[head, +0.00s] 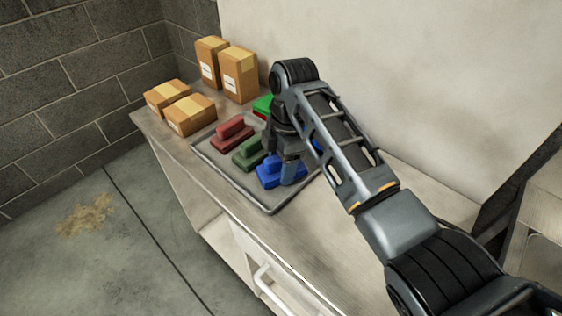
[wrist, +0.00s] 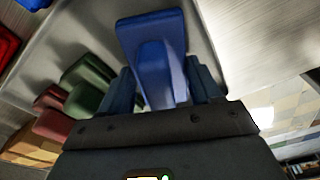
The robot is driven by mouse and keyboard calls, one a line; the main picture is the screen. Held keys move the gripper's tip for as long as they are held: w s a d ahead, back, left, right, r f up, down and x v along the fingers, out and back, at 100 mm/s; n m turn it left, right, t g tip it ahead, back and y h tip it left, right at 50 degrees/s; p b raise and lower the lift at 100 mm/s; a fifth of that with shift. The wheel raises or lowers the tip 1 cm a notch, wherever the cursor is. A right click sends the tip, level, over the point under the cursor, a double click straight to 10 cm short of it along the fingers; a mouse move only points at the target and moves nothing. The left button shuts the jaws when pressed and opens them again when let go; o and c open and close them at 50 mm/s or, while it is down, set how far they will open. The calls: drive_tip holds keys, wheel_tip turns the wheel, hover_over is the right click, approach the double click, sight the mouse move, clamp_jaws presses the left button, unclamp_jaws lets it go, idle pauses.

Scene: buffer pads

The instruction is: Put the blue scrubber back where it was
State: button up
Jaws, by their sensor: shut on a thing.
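A blue scrubber (head: 268,176) is at the near right end of the front row on a grey tray (head: 222,176). My gripper (head: 288,168) reaches down from above and is shut on it. In the wrist view the blue scrubber (wrist: 152,45) sits between my two fingers (wrist: 163,85). I cannot tell whether its base touches the tray. A green scrubber (head: 248,154) and a dark red scrubber (head: 231,134) stand beside it in the same row. My gripper and arm hide part of the tray behind.
A bright green block (head: 262,104) and another blue thing (head: 316,145) show partly behind my arm. Several cardboard boxes (head: 239,72) stand at the counter's far left end. A wall rises behind the counter (head: 318,240). The counter right of the tray is clear.

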drive_tip(key=shift+f, duration=0.35)
drive_tip(key=o, duration=1.2)
drive_tip(key=shift+o, duration=0.2)
drive_tip(key=r, duration=0.4)
drive_tip(key=d+r, duration=0.1)
drive_tip(key=r, duration=0.7)
drive_tip(key=shift+w+d+r+p, duration=0.15)
drive_tip(key=shift+w+r+p, duration=0.05)
drive_tip(key=shift+w+p, duration=0.2)
